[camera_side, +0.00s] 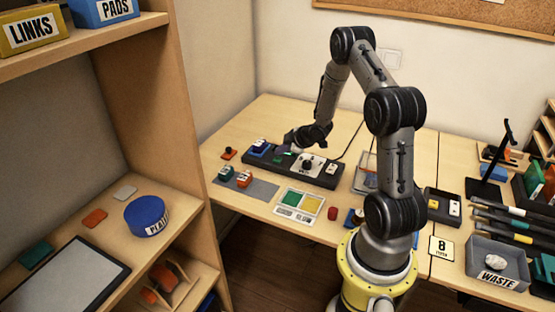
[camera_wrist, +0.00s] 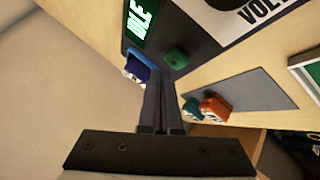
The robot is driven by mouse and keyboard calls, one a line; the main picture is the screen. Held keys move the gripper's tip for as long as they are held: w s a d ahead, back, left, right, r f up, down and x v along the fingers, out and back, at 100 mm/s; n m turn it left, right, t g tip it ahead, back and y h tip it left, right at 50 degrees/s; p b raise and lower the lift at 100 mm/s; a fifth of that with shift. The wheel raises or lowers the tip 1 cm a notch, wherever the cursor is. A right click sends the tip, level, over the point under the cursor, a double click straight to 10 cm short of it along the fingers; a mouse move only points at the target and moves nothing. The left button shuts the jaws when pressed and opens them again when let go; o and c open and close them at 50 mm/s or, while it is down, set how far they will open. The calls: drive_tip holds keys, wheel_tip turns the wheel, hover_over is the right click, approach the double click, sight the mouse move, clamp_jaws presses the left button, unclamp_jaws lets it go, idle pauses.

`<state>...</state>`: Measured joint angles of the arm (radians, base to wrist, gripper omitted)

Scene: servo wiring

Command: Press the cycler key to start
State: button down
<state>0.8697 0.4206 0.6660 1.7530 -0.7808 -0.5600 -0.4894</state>
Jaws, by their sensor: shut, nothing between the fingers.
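The cycler (camera_side: 322,176) is a long dark box on the table. In the wrist view its green key (camera_wrist: 176,59) stands up from the dark top, beside a lit display (camera_wrist: 140,22) reading "IDLE". My gripper (camera_wrist: 161,84) is shut and empty. Its fingertips point toward the cycler and appear just short of the green key in that view; I cannot tell the height gap.
A blue-purple servo (camera_wrist: 136,68) sits at the cycler's end. A teal servo (camera_wrist: 192,108) and an orange servo (camera_wrist: 214,107) stand on a grey mat (camera_wrist: 255,94). A volt dial (camera_side: 308,164) is on the cycler. A tray with green and yellow areas (camera_side: 300,203) lies in front.

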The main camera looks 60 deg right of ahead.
sight(281, 160)
drive_tip(key=shift+f, duration=0.15)
idle(0.7)
drive_tip(key=shift+f, duration=0.3)
drive_tip(key=shift+f, duration=0.55)
idle(0.9)
drive_tip(key=shift+r, duration=0.95)
drive_tip(key=shift+r, duration=2.55)
